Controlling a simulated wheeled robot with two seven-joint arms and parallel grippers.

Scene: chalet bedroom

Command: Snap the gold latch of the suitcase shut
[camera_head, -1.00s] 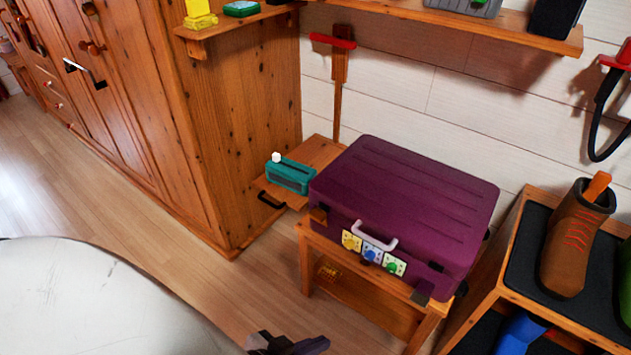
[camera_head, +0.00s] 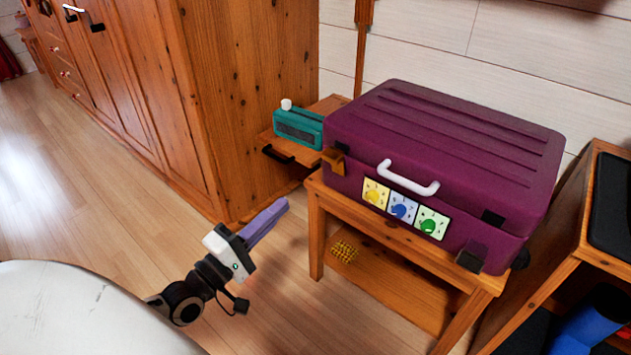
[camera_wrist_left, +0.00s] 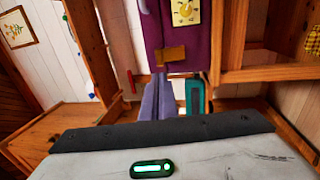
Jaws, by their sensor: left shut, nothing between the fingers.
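The purple suitcase (camera_head: 445,140) lies closed on a wooden stand, its handle side facing me. Its gold latch (camera_head: 333,161) is at the left end of the front, just below a dark catch (camera_head: 342,148), and appears to stick outward from the case. The latch also shows in the left wrist view (camera_wrist_left: 171,54), ahead of the fingers. A dark latch (camera_head: 468,262) is at the right end of the front. My left gripper (camera_head: 281,205) is shut and empty, left of and below the gold latch, apart from it. My right gripper is not in view.
Three coloured dials (camera_head: 403,208) and a pale handle (camera_head: 408,180) are on the suitcase front. A teal radio-like box (camera_head: 298,127) stands on a low wooden shelf left of the suitcase. A wooden wardrobe (camera_head: 240,100) rises behind my gripper. Floor is clear in front of the stand.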

